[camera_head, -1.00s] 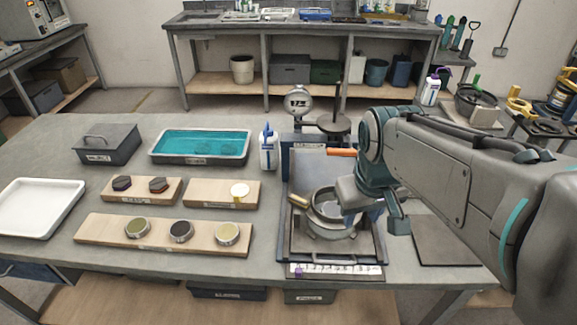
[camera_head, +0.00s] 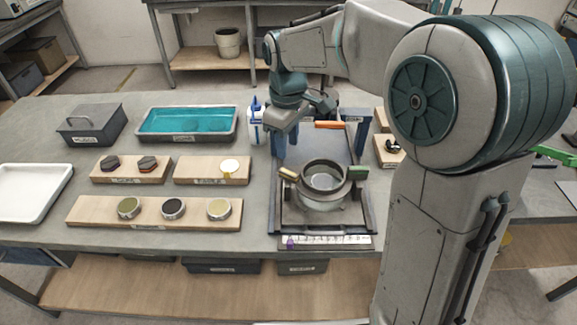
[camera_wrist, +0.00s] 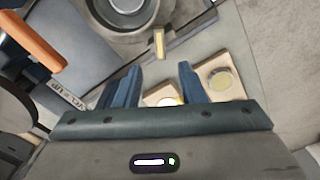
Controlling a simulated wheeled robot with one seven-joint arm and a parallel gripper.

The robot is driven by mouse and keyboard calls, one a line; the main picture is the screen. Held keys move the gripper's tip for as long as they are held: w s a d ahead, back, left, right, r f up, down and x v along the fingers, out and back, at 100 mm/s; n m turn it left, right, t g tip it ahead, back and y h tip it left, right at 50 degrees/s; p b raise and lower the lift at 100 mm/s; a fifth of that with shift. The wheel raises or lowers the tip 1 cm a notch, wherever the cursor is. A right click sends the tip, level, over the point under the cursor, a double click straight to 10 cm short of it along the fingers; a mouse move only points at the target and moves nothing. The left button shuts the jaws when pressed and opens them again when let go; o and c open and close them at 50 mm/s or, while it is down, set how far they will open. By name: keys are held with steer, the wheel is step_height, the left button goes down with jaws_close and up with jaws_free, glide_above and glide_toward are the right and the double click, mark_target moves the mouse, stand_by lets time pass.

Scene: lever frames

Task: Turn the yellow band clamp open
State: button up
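A round metal pot (camera_head: 325,181) stands on the dark plate of the bench fixture, with a dark band around its upper part. A yellow lever (camera_head: 288,173) sticks out at the band's left, and a duller yellow-green piece (camera_head: 357,172) sits at its right. In the wrist view a yellow lever (camera_wrist: 159,43) shows beyond my fingertips, beside the pot (camera_wrist: 128,10). My gripper (camera_head: 281,146) hangs behind and left of the pot, above the fixture, apart from the lever. Its blue fingers are spread with nothing between them in the wrist view (camera_wrist: 158,80).
An orange handle (camera_head: 328,125) lies behind the pot, near my gripper; it also shows in the wrist view (camera_wrist: 35,40). A white-blue bottle (camera_head: 256,124) stands just left of it. Wooden boards with discs (camera_head: 150,212) and a teal tray (camera_head: 188,122) are further left.

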mark_target(288, 171)
step_height(288, 171, down, 8)
steer(key=shift+f, duration=0.25)
jaws_close()
